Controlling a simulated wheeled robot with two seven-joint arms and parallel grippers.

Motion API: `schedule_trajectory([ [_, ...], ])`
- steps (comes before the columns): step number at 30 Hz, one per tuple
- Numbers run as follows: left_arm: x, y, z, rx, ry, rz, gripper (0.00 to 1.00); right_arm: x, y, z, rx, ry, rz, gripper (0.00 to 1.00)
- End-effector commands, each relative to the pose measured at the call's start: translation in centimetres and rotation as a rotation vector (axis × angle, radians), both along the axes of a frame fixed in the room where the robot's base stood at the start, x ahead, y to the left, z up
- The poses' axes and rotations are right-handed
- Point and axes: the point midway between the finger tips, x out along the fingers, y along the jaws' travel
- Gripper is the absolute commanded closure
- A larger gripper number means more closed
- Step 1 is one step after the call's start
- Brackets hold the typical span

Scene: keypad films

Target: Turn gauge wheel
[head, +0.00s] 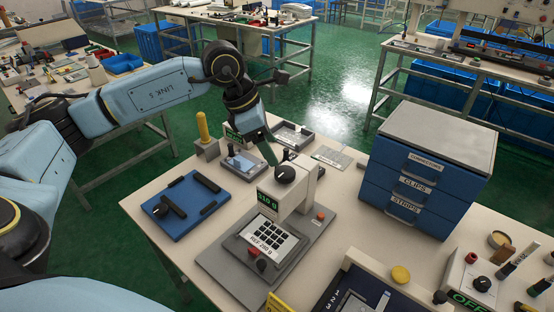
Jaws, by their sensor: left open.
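The gauge wheel is a round black knob (285,174) with a pale mark, on the head of a beige press (297,192). A small display (268,201) on the press's front reads about "210 g" in green. My left gripper (272,158) points down at the far left side of the knob, very close to it. Its jaws are open, but its fingers are small and partly hidden, so contact with the knob cannot be told. A keypad film (264,240) with dark keys and a "REF 280 g" label lies under the press head. My right gripper is out of view.
A blue tray (188,226) with black handles lies left of the press. A blue drawer cabinet (405,181) stands at the right. A yellow-handled post (203,128) and a grey tray (294,136) are behind. A red button (320,215) sits beside the press.

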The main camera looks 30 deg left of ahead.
Motion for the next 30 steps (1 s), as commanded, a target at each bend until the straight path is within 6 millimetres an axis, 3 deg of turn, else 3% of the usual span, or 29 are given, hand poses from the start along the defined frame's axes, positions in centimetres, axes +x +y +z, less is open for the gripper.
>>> schedule_trajectory([
  [6,-1.0,1.2,3.7,0.0,-0.003,0.001,0.32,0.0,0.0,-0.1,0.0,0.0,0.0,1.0],
  [10,-1.3,1.5,4.7,0.001,-0.001,0.0,0.32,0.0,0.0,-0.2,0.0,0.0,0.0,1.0],
  [30,-1.4,1.6,5.1,-0.001,0.001,0.0,0.32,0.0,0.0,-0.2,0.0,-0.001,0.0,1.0],
])
